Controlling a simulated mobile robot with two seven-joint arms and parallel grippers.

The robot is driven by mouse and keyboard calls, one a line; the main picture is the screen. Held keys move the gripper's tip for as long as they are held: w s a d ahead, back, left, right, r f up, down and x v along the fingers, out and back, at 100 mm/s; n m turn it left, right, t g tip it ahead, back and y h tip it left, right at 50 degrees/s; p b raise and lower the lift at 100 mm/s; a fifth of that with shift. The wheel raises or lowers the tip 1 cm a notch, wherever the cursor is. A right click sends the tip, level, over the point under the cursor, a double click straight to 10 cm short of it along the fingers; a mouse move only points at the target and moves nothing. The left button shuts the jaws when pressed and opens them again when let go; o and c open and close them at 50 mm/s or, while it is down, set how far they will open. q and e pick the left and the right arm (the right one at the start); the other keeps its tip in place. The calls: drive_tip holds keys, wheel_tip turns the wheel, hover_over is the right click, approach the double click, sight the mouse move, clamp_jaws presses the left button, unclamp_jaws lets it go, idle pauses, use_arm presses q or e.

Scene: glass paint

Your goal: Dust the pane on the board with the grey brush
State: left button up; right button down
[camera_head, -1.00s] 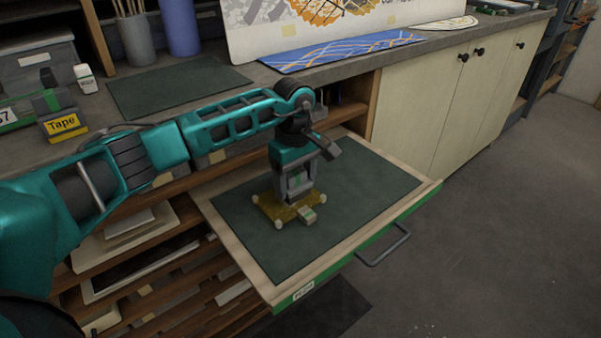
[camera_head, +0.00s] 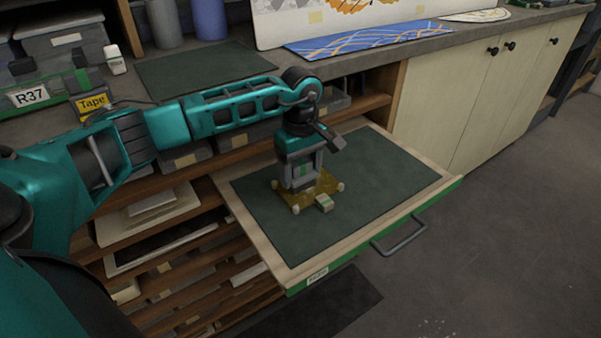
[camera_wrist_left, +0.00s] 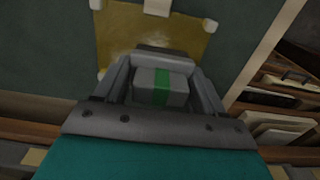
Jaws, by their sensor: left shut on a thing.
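My left gripper (camera_head: 300,183) points down over the amber pane and is shut on the grey brush. The brush shows in the left wrist view as a grey block (camera_wrist_left: 148,88) with a green band between the fingers. The amber pane (camera_head: 319,184) has small white pieces at its corners and lies on the dark green board (camera_head: 380,175). It also shows in the left wrist view (camera_wrist_left: 125,32). The brush is low over the pane; I cannot tell whether it touches. My right gripper is not in view.
The board has a wooden rim, a green front and a grey handle (camera_head: 400,237). Shelves with flat sheets (camera_head: 150,215) lie to the left. The board's right side is clear.

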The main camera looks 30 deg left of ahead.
use_arm(q)
drive_tip(key=shift+w+d+f+b, duration=0.15)
drive_tip(key=shift+w+d+b, duration=0.25)
drive_tip(key=shift+w, duration=0.45)
drive_tip(key=shift+w+d, duration=0.25)
drive_tip(key=shift+w, duration=0.25)
drive_tip(key=shift+w+d+r+b, duration=0.1)
drive_tip(key=shift+w+d+b, duration=0.2)
drive_tip(key=shift+w, duration=0.3)
drive_tip(key=shift+w+d+r+b, duration=0.1)
drive_tip(key=shift+w+d+b, duration=0.05)
drive_tip(key=shift+w+b, duration=0.35)
drive_tip(key=shift+w+d+r+b, duration=0.1)
drive_tip(key=shift+w+d+b, duration=0.2)
drive_tip(key=shift+w, duration=0.35)
drive_tip(key=shift+f, duration=0.1)
drive_tip(key=shift+s+a, duration=0.1)
